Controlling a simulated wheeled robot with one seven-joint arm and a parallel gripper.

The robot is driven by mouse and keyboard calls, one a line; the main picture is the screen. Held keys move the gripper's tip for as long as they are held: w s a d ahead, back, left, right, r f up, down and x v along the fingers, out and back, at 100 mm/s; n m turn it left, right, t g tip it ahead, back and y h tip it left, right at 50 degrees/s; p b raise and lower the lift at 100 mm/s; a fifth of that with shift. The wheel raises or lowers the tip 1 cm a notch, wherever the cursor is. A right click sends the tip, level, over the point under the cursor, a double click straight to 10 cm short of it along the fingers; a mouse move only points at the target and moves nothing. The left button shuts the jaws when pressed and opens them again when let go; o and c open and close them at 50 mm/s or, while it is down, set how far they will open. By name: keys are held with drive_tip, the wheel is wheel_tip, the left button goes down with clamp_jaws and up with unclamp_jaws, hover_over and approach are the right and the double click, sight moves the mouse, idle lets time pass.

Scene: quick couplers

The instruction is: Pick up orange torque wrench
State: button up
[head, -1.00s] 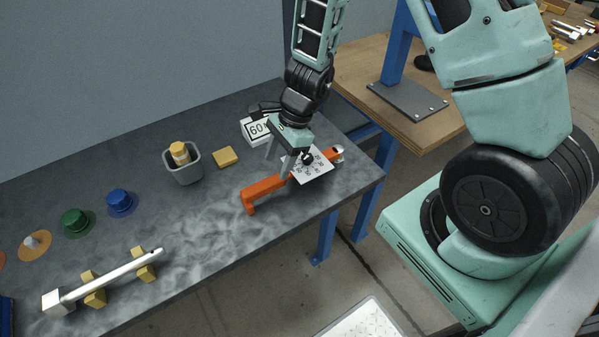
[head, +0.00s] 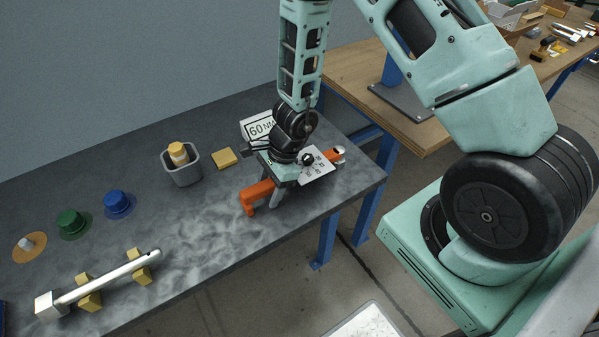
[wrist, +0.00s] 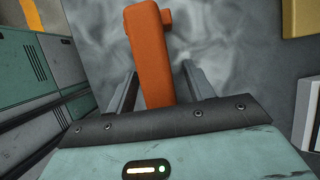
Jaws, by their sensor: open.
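The orange torque wrench (head: 259,193) lies on the grey table near its right front edge. In the wrist view the orange handle (wrist: 148,50) passes between the two open fingers (wrist: 160,88), with a gap on the right side. My gripper hides part of the wrench in the head view.
A grey cup (head: 183,171) with a yellow-capped bottle and a yellow block (head: 224,158) are further left. A white wrench (head: 107,277) rests on yellow supports at the front left. Blue (head: 118,203) and green (head: 72,223) couplers stand behind it.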

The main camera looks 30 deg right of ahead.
clamp_jaws()
wheel_tip(320, 180, up, 10)
drive_tip(key=p, duration=0.2)
drive_tip(key=shift+r+p, duration=0.1)
drive_tip(key=shift+p, duration=0.3)
drive_tip(key=c, duration=1)
unclamp_jaws()
drive_tip(key=shift+c, duration=0.2)
clamp_jaws()
